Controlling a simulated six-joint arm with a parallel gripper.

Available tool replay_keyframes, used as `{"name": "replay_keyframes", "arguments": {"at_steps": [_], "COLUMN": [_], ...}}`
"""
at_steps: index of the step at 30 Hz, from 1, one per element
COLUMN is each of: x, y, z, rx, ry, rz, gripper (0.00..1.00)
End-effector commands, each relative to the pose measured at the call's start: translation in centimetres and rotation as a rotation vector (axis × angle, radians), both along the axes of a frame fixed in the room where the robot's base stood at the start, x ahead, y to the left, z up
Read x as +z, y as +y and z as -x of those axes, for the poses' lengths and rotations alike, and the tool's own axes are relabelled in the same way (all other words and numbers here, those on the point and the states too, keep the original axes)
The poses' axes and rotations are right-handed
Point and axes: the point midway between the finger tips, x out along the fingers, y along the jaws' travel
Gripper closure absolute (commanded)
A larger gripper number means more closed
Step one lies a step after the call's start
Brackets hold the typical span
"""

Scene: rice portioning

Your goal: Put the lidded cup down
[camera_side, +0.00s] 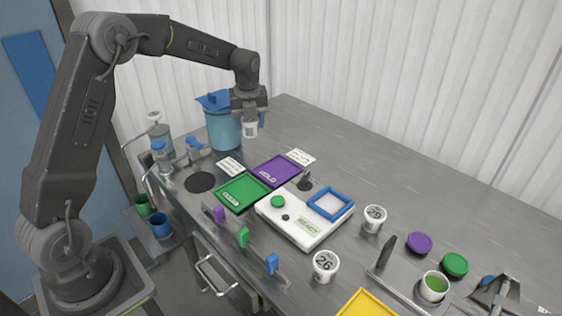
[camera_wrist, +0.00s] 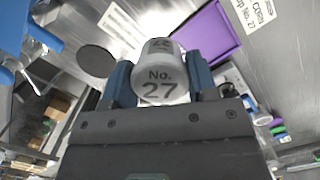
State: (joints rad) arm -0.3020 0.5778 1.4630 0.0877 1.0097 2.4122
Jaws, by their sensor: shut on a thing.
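My gripper (camera_side: 249,112) is at the far end of the bench, pointing down, to the right of the blue dispenser. It is shut on a white cup (camera_side: 250,130). In the wrist view my gripper's blue fingers stand on either side of the cup (camera_wrist: 161,73), which reads "No. 27". I cannot tell a separate lid on it, or whether its base touches the bench. A purple "HOLD" mat (camera_side: 277,171) and a green mat (camera_side: 242,192) lie nearer the camera, both empty. The purple mat also shows at upper right in the wrist view (camera_wrist: 204,33).
The lidded blue dispenser (camera_side: 222,128) stands close beside my gripper. A white scale (camera_side: 284,222) with a blue square frame (camera_side: 330,203) sits mid-bench. Cups "29" (camera_side: 374,218) and "26" (camera_side: 325,266) stand nearer. The bench right of the purple mat is largely clear.

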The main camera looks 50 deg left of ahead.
Motion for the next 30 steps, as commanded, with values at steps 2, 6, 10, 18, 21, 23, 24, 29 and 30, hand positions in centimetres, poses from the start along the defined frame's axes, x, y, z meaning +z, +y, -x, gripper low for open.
{"name": "replay_keyframes", "arguments": {"at_steps": [2,6,10,18,21,23,24,29,30], "x": [-1.2,-3.0,-4.6,-5.9,-6.8,-7.7,-8.3,-9.8,-9.8], "y": [-1.7,-4.2,-6.2,-8.0,-8.0,-8.0,-8.0,-7.9,-7.9], "z": [-1.1,-2.9,-4.3,-5.5,-5.5,-5.5,-5.5,-5.5,-5.5], "rx": [-0.006,-0.005,-0.003,0.002,0.003,0.002,0.003,0.003,0.003], "ry": [0.001,0.001,0.001,-0.001,0.001,0.002,0.003,-0.001,-0.003], "rz": [0.000,0.001,-0.001,-0.001,-0.001,0.000,-0.001,-0.001,-0.002], "gripper": [0.75,0.75,0.75,0.75,0.75,0.75,0.75,0.75,0.75]}}
